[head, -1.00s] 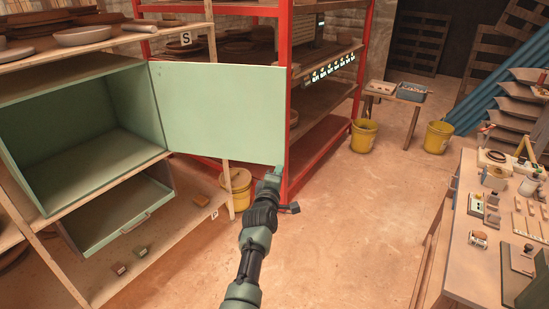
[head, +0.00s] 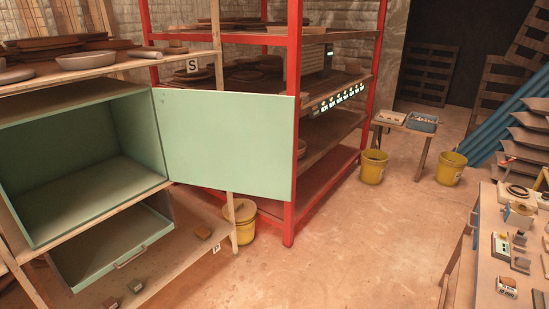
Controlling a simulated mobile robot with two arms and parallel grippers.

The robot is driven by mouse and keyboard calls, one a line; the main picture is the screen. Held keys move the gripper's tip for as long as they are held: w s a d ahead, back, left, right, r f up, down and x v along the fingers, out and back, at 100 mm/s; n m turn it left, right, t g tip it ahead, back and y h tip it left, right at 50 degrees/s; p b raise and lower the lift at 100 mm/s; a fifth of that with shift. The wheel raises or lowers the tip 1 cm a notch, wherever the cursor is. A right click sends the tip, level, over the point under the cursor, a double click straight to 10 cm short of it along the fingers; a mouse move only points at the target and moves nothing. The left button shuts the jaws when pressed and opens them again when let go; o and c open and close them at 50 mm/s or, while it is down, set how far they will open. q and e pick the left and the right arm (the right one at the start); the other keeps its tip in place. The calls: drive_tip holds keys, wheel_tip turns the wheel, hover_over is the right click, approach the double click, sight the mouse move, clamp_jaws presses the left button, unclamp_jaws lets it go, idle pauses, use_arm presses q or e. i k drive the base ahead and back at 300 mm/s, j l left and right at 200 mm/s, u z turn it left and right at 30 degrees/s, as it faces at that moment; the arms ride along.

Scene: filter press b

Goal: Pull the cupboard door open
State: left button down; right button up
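The cupboard (head: 92,212) is a pale green box set in the wooden shelf at the left of the head view. Its inside looks empty. The cupboard door (head: 228,142) stands wide open, swung out to the right from the cupboard's right side. The door's free edge lies in front of the red rack's near post. No handle shows on the face I see. Neither of my grippers is in view.
An open drawer (head: 112,242) juts out below the cupboard. A red rack (head: 290,205) stands behind the door. Yellow buckets (head: 373,168) stand on the floor. A cluttered workbench (head: 478,265) is at the right. The floor between is clear.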

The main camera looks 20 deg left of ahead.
sight(242, 143)
drive_tip(key=i+u, duration=0.3)
drive_tip(key=i, duration=0.15)
drive_tip(key=i+u, duration=0.3)
drive_tip(key=i, duration=0.15)
drive_tip(key=i+l+u, duration=0.1)
drive_tip(key=i+u, duration=0.2)
drive_tip(key=i, duration=0.15)
drive_tip(key=i+l+u, duration=0.25)
drive_tip(key=i, duration=0.2)
drive_tip(key=i+l+u, duration=0.3)
drive_tip(key=i, duration=0.1)
